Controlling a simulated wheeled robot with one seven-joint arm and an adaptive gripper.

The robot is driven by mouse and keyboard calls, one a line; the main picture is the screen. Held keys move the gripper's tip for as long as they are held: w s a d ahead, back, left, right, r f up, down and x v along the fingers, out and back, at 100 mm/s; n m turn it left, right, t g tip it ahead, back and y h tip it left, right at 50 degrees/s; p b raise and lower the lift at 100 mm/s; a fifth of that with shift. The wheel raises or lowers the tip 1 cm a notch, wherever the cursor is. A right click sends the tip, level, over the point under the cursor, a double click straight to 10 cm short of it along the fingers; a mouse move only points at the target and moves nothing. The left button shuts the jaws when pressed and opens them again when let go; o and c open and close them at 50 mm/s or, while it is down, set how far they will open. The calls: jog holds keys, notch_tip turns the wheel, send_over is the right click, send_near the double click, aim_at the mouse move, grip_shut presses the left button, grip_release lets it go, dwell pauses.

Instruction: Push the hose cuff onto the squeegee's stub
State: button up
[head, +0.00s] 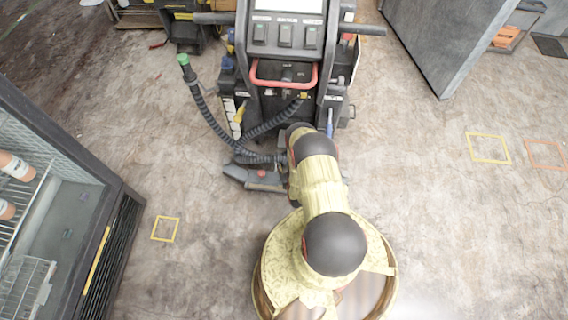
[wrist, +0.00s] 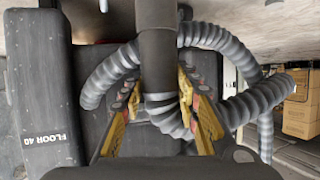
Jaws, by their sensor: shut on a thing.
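In the wrist view my gripper (wrist: 160,100) has its yellow fingers on either side of the hose end and is shut on the hose cuff (wrist: 158,45), a smooth dark tube with a pale ring at its lower end. Grey ribbed hose (wrist: 205,37) curls around both sides of it. In the head view my arm hides the gripper and the held end. The dark squeegee (head: 236,173), with a red knob, lies low in front of the machine. I cannot make out its stub, nor whether the cuff touches it.
The floor machine (head: 285,45) stands ahead with a red handle. A ribbed hose with a green end (head: 184,60) rises at its left. A dark body lettered FLOOR 40 (wrist: 42,115) is left in the wrist view.

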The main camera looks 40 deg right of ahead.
aim_at(285, 169)
jog(key=shift+f+b, duration=1.1)
jog(key=shift+f, duration=1.1)
jog(key=shift+f, duration=2.65)
jog(key=o, duration=1.3)
jog(key=shift+c, duration=0.2)
jog(key=v, duration=0.7)
jog(key=shift+s, duration=0.2)
jog(key=shift+a+r, duration=0.1)
jog(key=shift+r, duration=0.05)
